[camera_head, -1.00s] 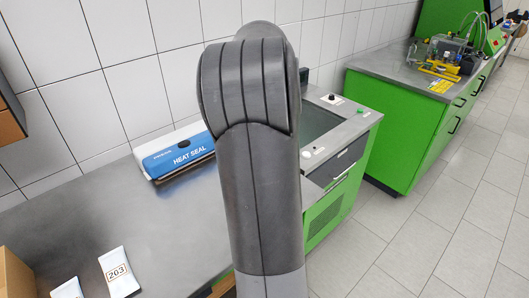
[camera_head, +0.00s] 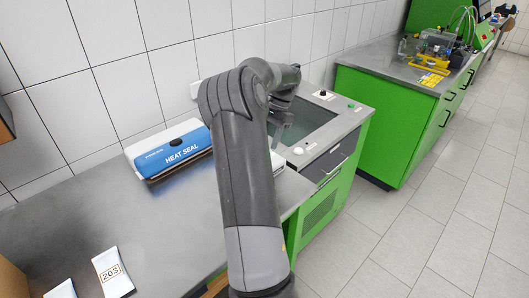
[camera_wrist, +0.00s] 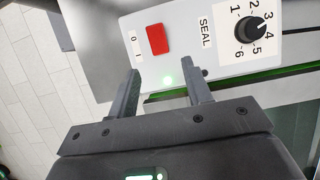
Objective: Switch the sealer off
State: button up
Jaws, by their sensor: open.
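In the head view, the gripper is partly hidden by my arm.
Behind my arm is a green cabinet unit (camera_head: 323,205) with a recessed basin and small knobs on top. A white pouch marked 203 (camera_head: 112,272) lies at the bench's front left. Another green bench (camera_head: 385,112) with a pump rig stands farther right. The tiled floor between is clear.

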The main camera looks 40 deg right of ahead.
jog(key=shift+x, duration=2.8)
jog(key=shift+c, duration=0.5)
